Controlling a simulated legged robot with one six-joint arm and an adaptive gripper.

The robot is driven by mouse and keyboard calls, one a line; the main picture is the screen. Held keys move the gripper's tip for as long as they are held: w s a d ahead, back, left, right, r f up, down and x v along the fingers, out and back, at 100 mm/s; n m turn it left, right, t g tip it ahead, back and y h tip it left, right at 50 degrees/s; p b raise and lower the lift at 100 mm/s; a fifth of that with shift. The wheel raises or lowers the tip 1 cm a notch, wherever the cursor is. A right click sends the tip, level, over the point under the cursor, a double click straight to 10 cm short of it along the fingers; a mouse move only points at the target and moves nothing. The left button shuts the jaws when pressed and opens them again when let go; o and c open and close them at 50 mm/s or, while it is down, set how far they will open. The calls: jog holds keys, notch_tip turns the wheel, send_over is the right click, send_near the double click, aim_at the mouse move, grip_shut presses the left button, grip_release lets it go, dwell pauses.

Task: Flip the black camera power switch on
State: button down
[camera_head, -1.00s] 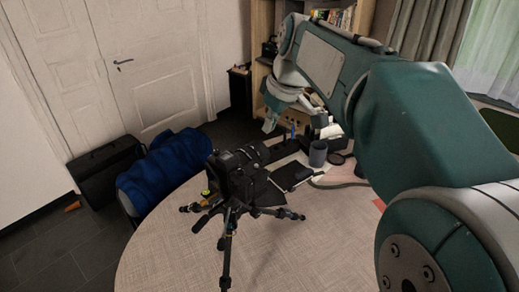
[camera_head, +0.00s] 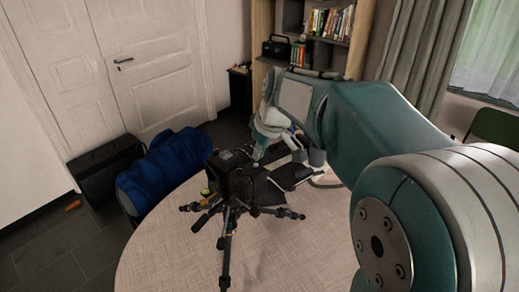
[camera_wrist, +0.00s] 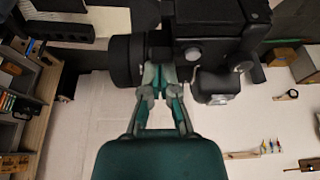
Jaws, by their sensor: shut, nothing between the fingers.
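The black camera (camera_head: 228,172) stands on a black tripod (camera_head: 228,232) on the round table. In the wrist view, the camera body (camera_wrist: 215,28) fills the top right, and its lens (camera_wrist: 126,60) lies to the left. My gripper (camera_wrist: 164,80) is shut and empty, with its fingertips close against the camera between lens and body; I cannot tell whether they touch. A small round knob (camera_wrist: 192,53) shows just right of the fingertips. I cannot make out the power switch for certain. In the head view, my gripper (camera_head: 258,156) is small beside the camera's right side.
The round table (camera_head: 290,245) is bare at the front. A bookshelf (camera_head: 330,25) stands at the back.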

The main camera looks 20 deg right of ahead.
jog(key=shift+s+d+m+t+h, duration=0.1)
jog(key=shift+s+d+m+h, duration=0.2)
jog(key=shift+m, duration=0.7)
jog(key=shift+s+d+m+t+h, duration=0.1)
jog(key=shift+m+h, duration=0.25)
jog(key=shift+m, duration=0.65)
jog(key=shift+s+d+m+t+h, duration=0.1)
jog(key=shift+s+d+m+h, duration=0.2)
jog(key=shift+m, duration=0.7)
dwell(0.9)
jog(key=shift+s+d, duration=0.45)
jog(key=shift+d, duration=0.15)
jog(key=v, duration=1)
jog(key=shift+a, duration=0.25)
jog(key=shift+f, duration=0.1)
